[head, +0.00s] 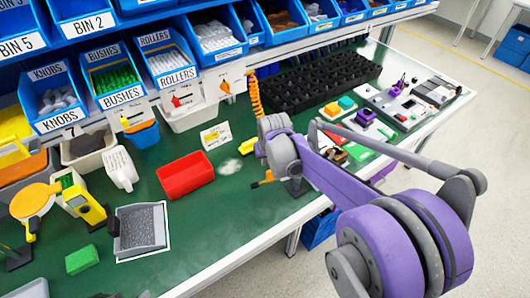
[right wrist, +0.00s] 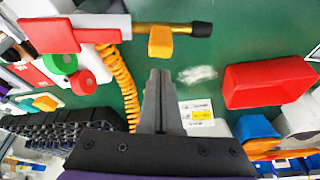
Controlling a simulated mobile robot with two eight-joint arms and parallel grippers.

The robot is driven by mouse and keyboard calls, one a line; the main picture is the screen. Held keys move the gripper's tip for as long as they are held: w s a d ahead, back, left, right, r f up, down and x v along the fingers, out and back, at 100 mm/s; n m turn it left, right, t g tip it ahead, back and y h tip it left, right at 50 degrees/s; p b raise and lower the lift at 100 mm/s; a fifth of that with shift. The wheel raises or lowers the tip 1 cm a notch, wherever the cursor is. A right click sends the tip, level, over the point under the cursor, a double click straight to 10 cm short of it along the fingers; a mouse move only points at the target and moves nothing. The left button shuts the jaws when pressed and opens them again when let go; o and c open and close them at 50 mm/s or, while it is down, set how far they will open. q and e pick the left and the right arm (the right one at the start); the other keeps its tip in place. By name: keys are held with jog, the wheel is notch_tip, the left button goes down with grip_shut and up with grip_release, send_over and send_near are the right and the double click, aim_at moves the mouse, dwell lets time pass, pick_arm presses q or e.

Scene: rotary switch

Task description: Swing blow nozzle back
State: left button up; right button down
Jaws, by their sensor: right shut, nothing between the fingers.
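The blow nozzle (right wrist: 192,29) shows at the top of the right wrist view as a light bar with a black, gold-ended tip pointing right. A yellow-orange block (right wrist: 160,42) sits beside the bar. In the head view the nozzle tip (head: 262,181) shows beside my right wrist, with the yellow block (head: 247,146) behind it. My right gripper (right wrist: 159,74) is shut and empty, its fingertips close to the block; I cannot tell whether they touch. In the head view my wrist hides the fingertips. My left gripper is not in view.
An orange coiled hose (right wrist: 120,80) hangs beside my right fingers. A red bin (head: 185,175), a white debris patch (head: 229,166) and a labelled card (head: 215,136) lie nearby on the green bench. A black grid tray (head: 320,80) stands behind. Bench room is clear in front of the red bin.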

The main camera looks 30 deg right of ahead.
aim_at(268, 171)
jog(key=shift+s+a, duration=0.25)
jog(key=shift+s, duration=0.7)
jog(key=shift+s+a+n+y, duration=0.2)
jog(key=shift+s+n+y, duration=0.1)
jog(key=shift+s+n, duration=0.6)
jog(key=shift+s+a+n, duration=0.15)
jog(key=shift+s+n, duration=0.25)
jog(key=shift+s, duration=1)
